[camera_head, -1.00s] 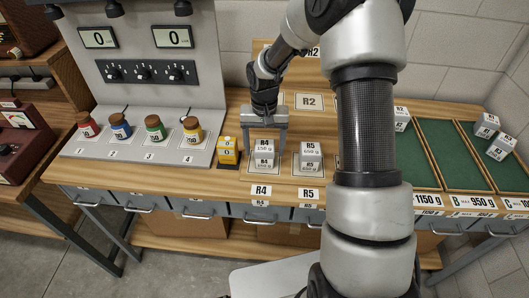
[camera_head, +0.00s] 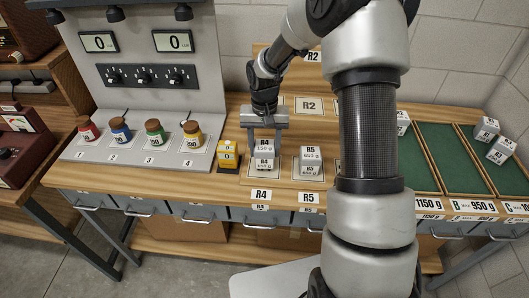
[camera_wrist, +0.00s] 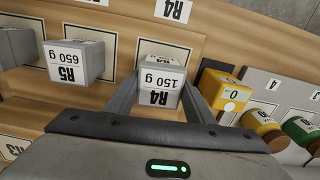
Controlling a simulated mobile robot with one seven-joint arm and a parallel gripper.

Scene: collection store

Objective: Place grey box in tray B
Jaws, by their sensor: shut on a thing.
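The grey box labelled R4, 150 g (camera_head: 264,157), stands upright on its pad behind the R4 label. My gripper (camera_head: 264,140) is over it, with the fingers on either side, shut on the box. In the wrist view the box (camera_wrist: 158,82) sits between the two fingertips, with its R4 and 150 g label showing. Tray B (camera_head: 453,165) is a green-floored, wood-edged tray at the right, behind the label B MAX 950 g. It looks empty. The box's far side is hidden.
A second grey box, R5, 650 g (camera_head: 310,158), stands just right. A yellow box (camera_head: 229,155) is close on the left, beside several coloured jars (camera_head: 154,131). Boxes (camera_head: 500,150) lie in the tray right of tray B. My arm hides part of the bench.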

